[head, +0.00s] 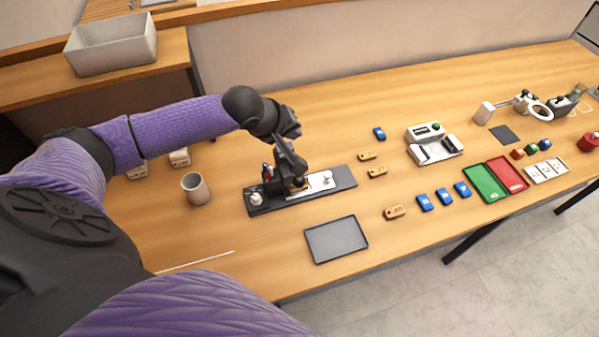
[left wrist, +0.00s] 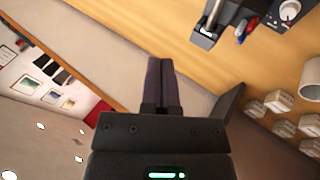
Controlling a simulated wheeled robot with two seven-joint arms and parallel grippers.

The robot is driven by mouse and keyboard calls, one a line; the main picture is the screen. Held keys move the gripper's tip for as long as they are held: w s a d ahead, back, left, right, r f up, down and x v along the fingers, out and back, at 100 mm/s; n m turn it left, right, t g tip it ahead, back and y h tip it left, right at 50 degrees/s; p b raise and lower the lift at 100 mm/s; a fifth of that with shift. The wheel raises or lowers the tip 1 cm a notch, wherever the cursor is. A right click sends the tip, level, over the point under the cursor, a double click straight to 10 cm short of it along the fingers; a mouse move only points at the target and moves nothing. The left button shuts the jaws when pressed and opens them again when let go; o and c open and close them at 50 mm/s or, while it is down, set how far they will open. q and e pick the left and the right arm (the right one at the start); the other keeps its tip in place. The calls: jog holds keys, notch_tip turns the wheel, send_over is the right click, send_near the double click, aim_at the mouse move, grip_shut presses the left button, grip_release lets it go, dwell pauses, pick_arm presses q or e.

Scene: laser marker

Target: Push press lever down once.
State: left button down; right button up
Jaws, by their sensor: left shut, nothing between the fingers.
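The press (head: 262,196), a dark device on a long base with a light plate and a white knob, stands on the table in the head view. Part of it, with a silver bar and a white knob, shows at the top of the left wrist view (left wrist: 207,38). My left gripper (head: 292,165) is over the press in the head view. Its fingers (left wrist: 162,65) are together and empty in the left wrist view. I cannot make out the lever clearly or tell whether the gripper touches it. My right gripper is not in view.
A grey cup (head: 195,188) stands left of the press, and a dark tray (head: 336,240) lies in front. Brown tags (head: 394,212), blue pieces (head: 424,202) and a white device (head: 434,145) are to the right. Bare table lies between them.

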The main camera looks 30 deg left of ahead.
pick_arm(q)
jog(key=f+b, duration=0.4)
jog(key=s+d+f+b, duration=0.1)
jog(key=f+b, duration=0.1)
jog(key=b, duration=0.1)
jog(key=shift+f, duration=0.25)
jog(key=shift+s+d+f, duration=0.15)
jog(key=shift+d+f, duration=0.05)
jog(key=shift+f, duration=0.4)
jog(key=shift+d+f, duration=0.1)
jog(key=shift+f, duration=0.15)
dwell(0.5)
dwell(0.5)
jog(key=shift+s+f, duration=0.1)
jog(key=shift+f, duration=0.3)
